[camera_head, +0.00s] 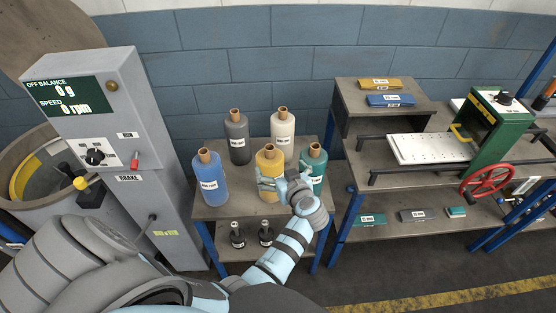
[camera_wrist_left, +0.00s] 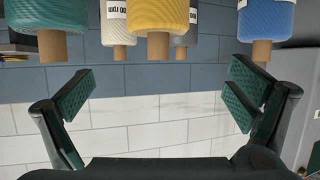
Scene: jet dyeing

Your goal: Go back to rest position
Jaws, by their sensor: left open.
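My left gripper (camera_head: 270,184) is open and sits in front of the yellow yarn cone (camera_head: 270,160), with nothing held. In the left wrist view, which is upside down, its two fingers (camera_wrist_left: 158,95) are wide apart and empty. The yellow cone (camera_wrist_left: 159,15) shows beyond them, its brown tube pointing down in that picture. In the head view, the gripper overlaps the yellow cone's lower part; I cannot tell whether they touch. My right gripper is in neither view.
Blue (camera_head: 210,180), grey (camera_head: 237,140), white (camera_head: 283,136) and teal (camera_head: 313,168) cones share the small table (camera_head: 215,211). Two dark bottles (camera_head: 252,236) stand on its lower shelf. A grey control cabinet (camera_head: 130,135) is left; a bench with a green press (camera_head: 483,130) is right.

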